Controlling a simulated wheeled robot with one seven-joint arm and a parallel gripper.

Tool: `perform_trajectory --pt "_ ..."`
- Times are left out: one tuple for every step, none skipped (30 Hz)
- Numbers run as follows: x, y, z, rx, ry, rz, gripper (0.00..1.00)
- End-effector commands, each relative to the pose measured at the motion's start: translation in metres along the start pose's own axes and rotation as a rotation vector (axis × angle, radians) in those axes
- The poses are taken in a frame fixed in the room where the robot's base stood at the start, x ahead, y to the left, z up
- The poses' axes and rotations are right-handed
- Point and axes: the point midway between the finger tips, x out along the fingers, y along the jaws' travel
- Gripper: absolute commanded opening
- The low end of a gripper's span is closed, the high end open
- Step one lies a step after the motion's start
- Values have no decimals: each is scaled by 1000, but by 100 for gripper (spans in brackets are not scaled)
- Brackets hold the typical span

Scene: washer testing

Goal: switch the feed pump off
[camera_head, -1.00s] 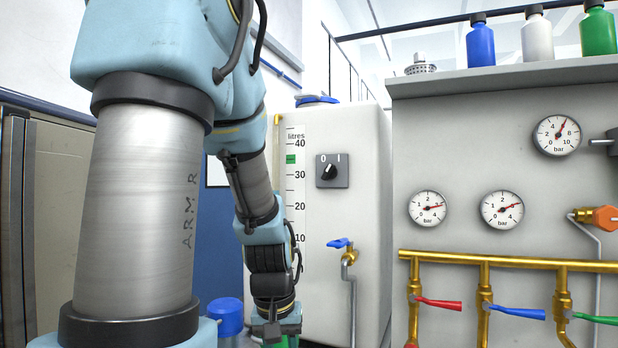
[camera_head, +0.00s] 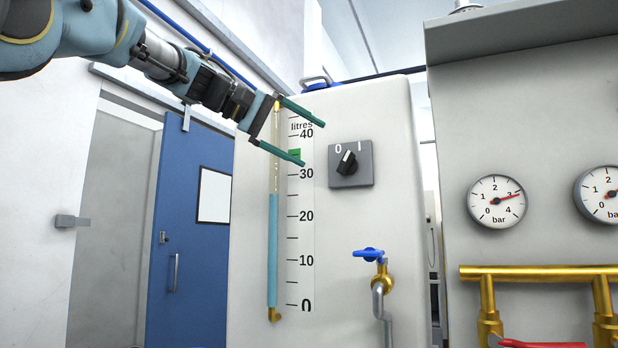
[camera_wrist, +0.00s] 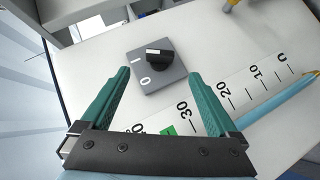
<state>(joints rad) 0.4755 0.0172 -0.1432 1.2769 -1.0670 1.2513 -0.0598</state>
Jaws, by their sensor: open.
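The pump switch is a black knob (camera_head: 347,162) on a grey square plate (camera_head: 365,176) marked 0 and I, on the front of the white tank (camera_head: 390,215). The knob slants up and right, toward the I. It also shows in the wrist view as a black knob (camera_wrist: 158,57), turned toward the I mark. My gripper (camera_head: 313,138) is open and empty, left of the plate, over the litre scale in the head view. In the wrist view my gripper (camera_wrist: 160,74) has the plate beyond and between its fingertips, apart from the knob as far as I can tell.
A sight tube (camera_head: 272,245) and litre scale (camera_head: 301,235) run down the tank's left side. A blue-handled tap (camera_head: 370,254) sits below the switch. A gauge panel (camera_head: 530,130) with brass pipe (camera_head: 530,272) stands right. A blue door (camera_head: 200,260) is behind left.

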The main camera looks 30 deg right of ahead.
Motion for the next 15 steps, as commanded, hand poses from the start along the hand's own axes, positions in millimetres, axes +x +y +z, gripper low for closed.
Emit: perform_trajectory --pt "4 2 1 1 -4 4 95" --pt "6 2 1 1 -5 4 95" --pt "11 2 0 0 -5 3 95" --pt "15 2 0 -1 -4 2 95" --pt "20 2 0 -1 -5 2 95" --pt "27 2 0 -1 -5 1 95" --pt "33 2 0 -1 -6 1 95" --pt "38 2 0 -1 -5 1 95" --pt "46 2 0 -2 -5 1 95" --pt "52 2 0 -2 -4 1 95" --pt "58 2 0 -2 -5 1 95" --pt "65 2 -1 -2 -4 0 95" --pt "70 2 -1 -2 -4 0 95" --pt "75 2 -1 -2 -2 -1 95" --pt "81 2 0 -2 -3 -1 95"
